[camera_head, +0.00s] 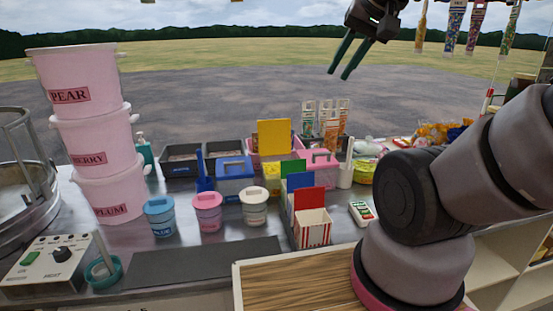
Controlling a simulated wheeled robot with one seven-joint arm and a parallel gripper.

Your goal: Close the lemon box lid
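A yellow panel (275,137) stands upright at the back of the counter, behind the blue and pink lidded boxes. It looks like a raised lid. The box below it is mostly hidden by things in front, and I cannot read a lemon label on it. My gripper (338,75) is high in the air, above and to the right of the yellow panel. Its two dark green fingers point down and left with a gap between them. It is open, empty and well apart from the panel.
A blue lidded box (235,178), a pink lidded box (318,161) and upright coloured cards crowd around the panel. A red-striped carton (313,230) stands in front. Stacked pink tubs (95,135) stand at left. Packets (455,20) hang at upper right.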

